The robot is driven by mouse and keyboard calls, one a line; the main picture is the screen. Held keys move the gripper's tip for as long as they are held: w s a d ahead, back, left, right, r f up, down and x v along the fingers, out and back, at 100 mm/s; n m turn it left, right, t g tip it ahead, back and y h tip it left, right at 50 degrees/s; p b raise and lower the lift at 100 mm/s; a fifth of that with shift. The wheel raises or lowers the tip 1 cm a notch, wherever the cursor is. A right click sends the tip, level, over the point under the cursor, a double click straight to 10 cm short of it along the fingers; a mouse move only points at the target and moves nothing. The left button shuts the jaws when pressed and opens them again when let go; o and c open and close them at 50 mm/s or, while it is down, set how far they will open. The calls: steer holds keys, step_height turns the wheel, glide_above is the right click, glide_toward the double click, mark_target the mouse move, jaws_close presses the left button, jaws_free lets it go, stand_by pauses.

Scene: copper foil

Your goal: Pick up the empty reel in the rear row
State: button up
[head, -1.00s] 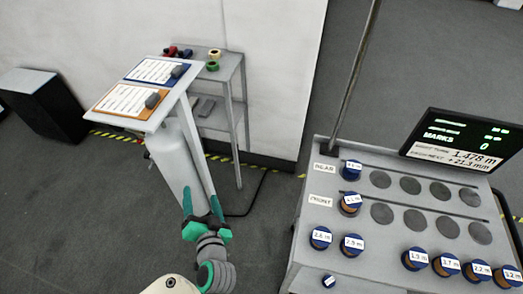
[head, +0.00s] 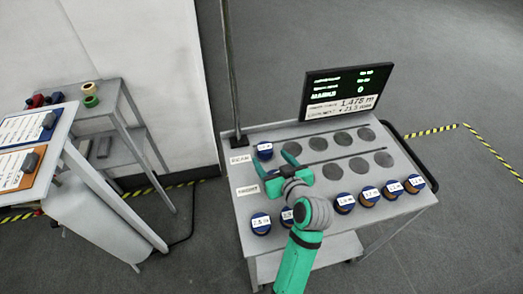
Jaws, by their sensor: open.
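The rear row of the sloped grey rack top (head: 240,210) has one blue-rimmed reel (head: 264,151) with a white tag at its left end. The tag is too small to read, and I cannot tell whether the reel is empty. My gripper (head: 275,163) is open, with its green fingers spread over the left part of the rack. It is just in front of and to the right of that reel in the picture, apart from it and empty. The reel at the left end of the front row is hidden behind my gripper.
Dark round spots (head: 343,138) fill the rest of both rows. Several tagged reels (head: 345,203) stand along the near edge, partly behind my arm. A thin post (head: 230,80) rises at the rack's back left, and a screen (head: 345,92) stands behind. A side table (head: 115,105) is at left.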

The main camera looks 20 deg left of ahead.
mark_target(268, 153)
steer(key=d, duration=0.2)
steer(key=shift+s+d+f, duration=0.2)
steer(key=shift+d+f, duration=0.1)
steer(key=shift+f, duration=0.1)
steer(key=shift+w+f+n+g, duration=0.1)
steer(key=shift+f+n+g, duration=0.05)
steer(key=shift+n+g, duration=0.15)
steer(key=x, duration=1)
steer(key=shift+w+a, duration=0.1)
steer(key=c, duration=1.2)
